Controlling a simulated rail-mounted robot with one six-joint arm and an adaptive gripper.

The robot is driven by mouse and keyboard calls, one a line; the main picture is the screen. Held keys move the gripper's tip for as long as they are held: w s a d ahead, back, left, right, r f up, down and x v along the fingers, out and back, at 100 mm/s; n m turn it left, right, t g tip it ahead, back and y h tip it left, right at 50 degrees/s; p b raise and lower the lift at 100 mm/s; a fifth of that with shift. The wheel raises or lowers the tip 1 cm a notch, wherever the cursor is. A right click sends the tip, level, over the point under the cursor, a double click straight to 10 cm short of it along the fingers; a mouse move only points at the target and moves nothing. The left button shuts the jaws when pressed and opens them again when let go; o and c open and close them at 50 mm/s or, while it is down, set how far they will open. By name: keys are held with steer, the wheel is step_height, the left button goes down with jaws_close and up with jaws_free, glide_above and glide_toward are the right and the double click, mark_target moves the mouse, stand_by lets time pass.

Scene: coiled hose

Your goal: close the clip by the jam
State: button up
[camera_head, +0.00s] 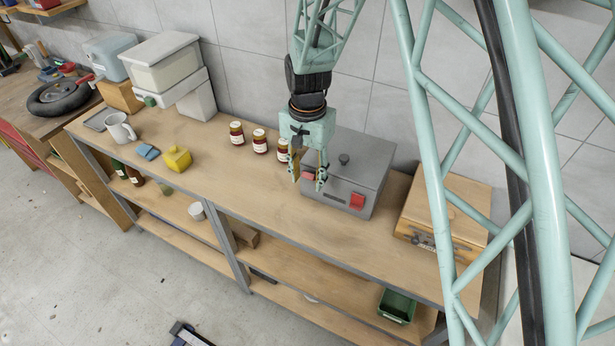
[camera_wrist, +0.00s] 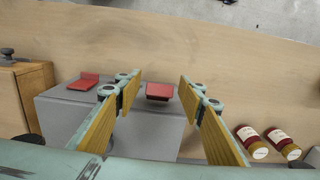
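A grey box (camera_head: 345,155) with a dark knob on its lid stands on the bench and carries two red clips on its front. The clip by the jam (camera_head: 308,176) is the left one; in the wrist view it is the middle one (camera_wrist: 160,91). The other clip (camera_head: 357,200) is farther right, and at left in the wrist view (camera_wrist: 83,82). I cannot tell surely how far either clip is folded. Jam jars (camera_head: 260,141) stand left of the box. My gripper (camera_head: 308,183) is open and empty, pointing down, its fingers apart on either side of the clip by the jam.
A wooden box (camera_head: 445,212) stands right of the grey box. A yellow object (camera_head: 177,158), a blue object (camera_head: 148,151) and a white mug (camera_head: 119,127) are at left. The bench top (camera_head: 255,185) in front of the grey box is clear.

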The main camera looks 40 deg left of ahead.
mark_target(312, 167)
steer(key=c, duration=0.8)
steer(key=shift+w+r+g+p, duration=0.2)
steer(key=shift+g+p, duration=0.2)
steer(key=shift+p, duration=0.1)
steer(key=shift+c, duration=0.2)
steer(key=shift+w+r+g+p, duration=0.25)
steer(key=shift+w+g+p, duration=0.05)
steer(key=shift+g+p, duration=0.45)
steer(key=shift+w+a+r+g+h+p, duration=0.1)
steer(key=shift+w+r+g+h+p, duration=0.1)
steer(key=shift+w+g+p, duration=0.5)
steer(key=shift+w+a+r+g+h+p, duration=0.15)
steer(key=shift+g+p, duration=0.3)
steer(key=shift+g, duration=0.9)
steer(key=o, duration=0.8)
steer(key=shift+d, duration=0.1)
steer(key=shift+o, duration=0.2)
steer(key=shift+f, duration=0.1)
